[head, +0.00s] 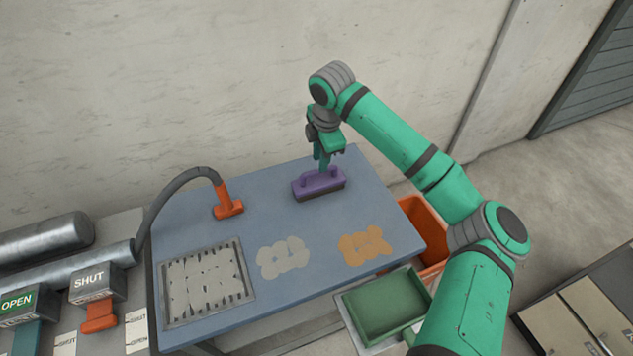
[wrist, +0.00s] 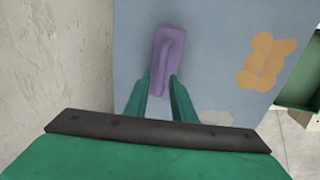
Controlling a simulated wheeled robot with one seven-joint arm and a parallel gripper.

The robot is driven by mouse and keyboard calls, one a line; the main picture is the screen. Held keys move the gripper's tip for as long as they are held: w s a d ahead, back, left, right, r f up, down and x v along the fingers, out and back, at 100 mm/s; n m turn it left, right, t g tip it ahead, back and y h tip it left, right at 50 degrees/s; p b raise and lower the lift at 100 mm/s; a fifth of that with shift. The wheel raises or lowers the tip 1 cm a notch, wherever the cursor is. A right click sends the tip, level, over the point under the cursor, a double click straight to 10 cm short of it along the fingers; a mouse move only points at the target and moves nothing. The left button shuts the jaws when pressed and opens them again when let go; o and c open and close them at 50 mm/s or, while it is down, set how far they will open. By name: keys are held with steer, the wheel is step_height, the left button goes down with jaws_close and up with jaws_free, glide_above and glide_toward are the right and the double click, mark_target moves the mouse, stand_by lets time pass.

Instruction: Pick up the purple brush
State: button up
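The purple brush (head: 319,186) lies on the blue-grey tabletop toward the back edge, with its raised handle up and dark bristles below. My gripper (head: 322,166) points down right above it. In the wrist view the brush (wrist: 169,45) runs away from me, and my gripper (wrist: 160,82) has its two green fingers apart, one on each side of the brush's near end. The brush looks at rest on the table. I cannot tell whether the fingers touch it, or how far down they reach beside the handle.
An orange nozzle (head: 228,206) on a grey hose stands left of the brush. The table (head: 275,215) also has a grey grate (head: 163,300), a pale patch (head: 283,257) and an orange patch (head: 364,245). A green tray (head: 388,305) and an orange bin (head: 428,222) are at the right.

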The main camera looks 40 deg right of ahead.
mark_target(319, 180)
steer(key=shift+w+d+f, duration=0.1)
steer(key=shift+w+f, duration=0.1)
steer(key=shift+f, duration=0.85)
steer(key=shift+w+a+f, duration=0.1)
steer(key=shift+w+f, duration=0.05)
steer(key=shift+f, duration=0.95)
steer(key=shift+w+d+f, duration=0.1)
steer(key=shift+w+f, duration=0.1)
steer(key=shift+f, duration=0.85)
steer(key=shift+c, duration=0.6)
jaws_close()
